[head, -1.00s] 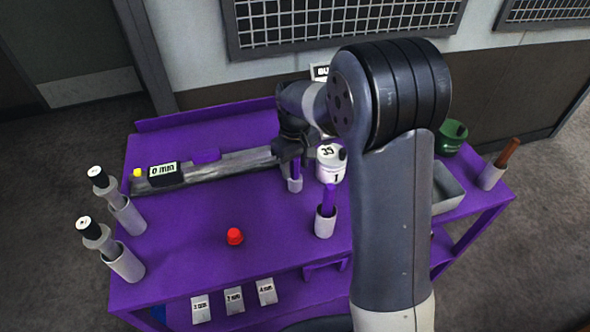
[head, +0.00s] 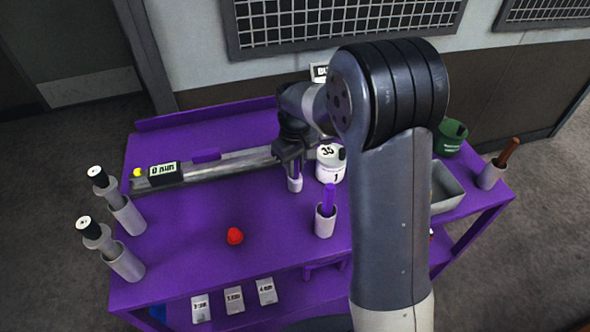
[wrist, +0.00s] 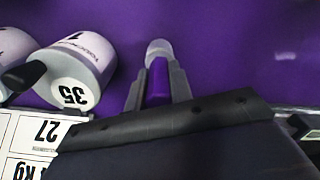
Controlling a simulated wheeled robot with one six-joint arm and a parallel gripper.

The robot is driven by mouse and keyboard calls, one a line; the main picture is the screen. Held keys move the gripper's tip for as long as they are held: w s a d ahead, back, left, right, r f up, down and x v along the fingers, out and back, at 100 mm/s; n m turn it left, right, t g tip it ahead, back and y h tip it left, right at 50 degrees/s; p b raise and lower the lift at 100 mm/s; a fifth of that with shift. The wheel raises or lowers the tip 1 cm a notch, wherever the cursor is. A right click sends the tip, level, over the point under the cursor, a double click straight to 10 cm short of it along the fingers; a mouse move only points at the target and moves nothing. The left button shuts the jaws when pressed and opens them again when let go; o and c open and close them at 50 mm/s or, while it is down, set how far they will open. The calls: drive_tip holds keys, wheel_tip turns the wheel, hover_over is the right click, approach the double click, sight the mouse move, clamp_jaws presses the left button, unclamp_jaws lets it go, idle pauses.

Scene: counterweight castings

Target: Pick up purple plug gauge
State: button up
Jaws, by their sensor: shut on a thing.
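A purple plug gauge (wrist: 157,82) stands between the two fingers of my gripper (wrist: 158,88) in the wrist view. The fingers are shut on it. Its end sits at a pale round holder (wrist: 158,49). In the head view my gripper (head: 292,168) is just above that short pale holder (head: 295,185) on the purple table, and the gauge is mostly hidden by the fingers.
A white weight marked 35 (head: 331,172) stands close right of my gripper. A rail with a 0 mm display (head: 165,174) lies left. A red knob (head: 235,236), two gauges in cups (head: 126,215), a grey tray (head: 447,185) and a green cup (head: 451,137) are around. The front middle is clear.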

drive_tip(key=shift+r, duration=0.1)
wheel_tip(320, 180, up, 10)
drive_tip(key=shift+f+b, duration=0.1)
drive_tip(key=shift+b, duration=0.4)
